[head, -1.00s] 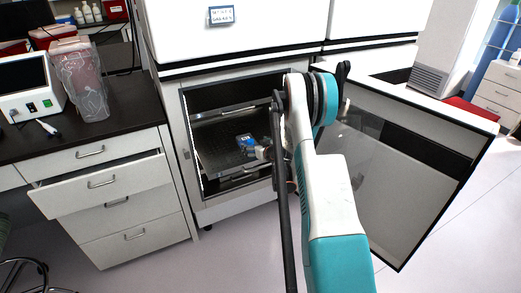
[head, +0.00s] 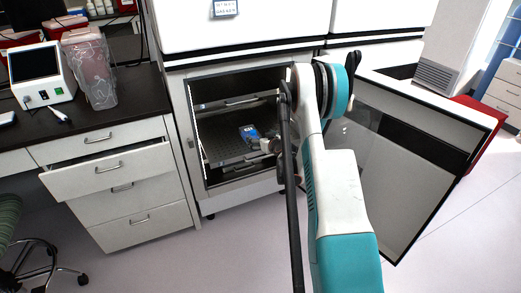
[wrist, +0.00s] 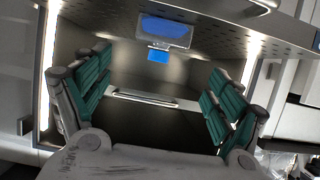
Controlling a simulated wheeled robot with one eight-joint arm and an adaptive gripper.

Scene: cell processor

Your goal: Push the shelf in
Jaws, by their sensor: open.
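The dark perforated shelf (head: 222,150) is inside the open chamber of the cell processor (head: 200,188) in the head view. It also shows along the top of the wrist view (wrist: 215,38). An item with a blue face (head: 249,132) rests on the shelf; a blue panel shows ahead in the wrist view (wrist: 165,27). My gripper (wrist: 158,65) is open, its green-padded fingers wide apart with nothing between them. It is at the right side of the chamber opening. In the head view my arm hides most of it, and contact with the shelf cannot be told.
At left, a drawer (head: 105,173) sticks out of the bench cabinet. A chair (head: 30,245) stands at lower left. A metal rail (head: 240,102) spans the chamber above the shelf.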

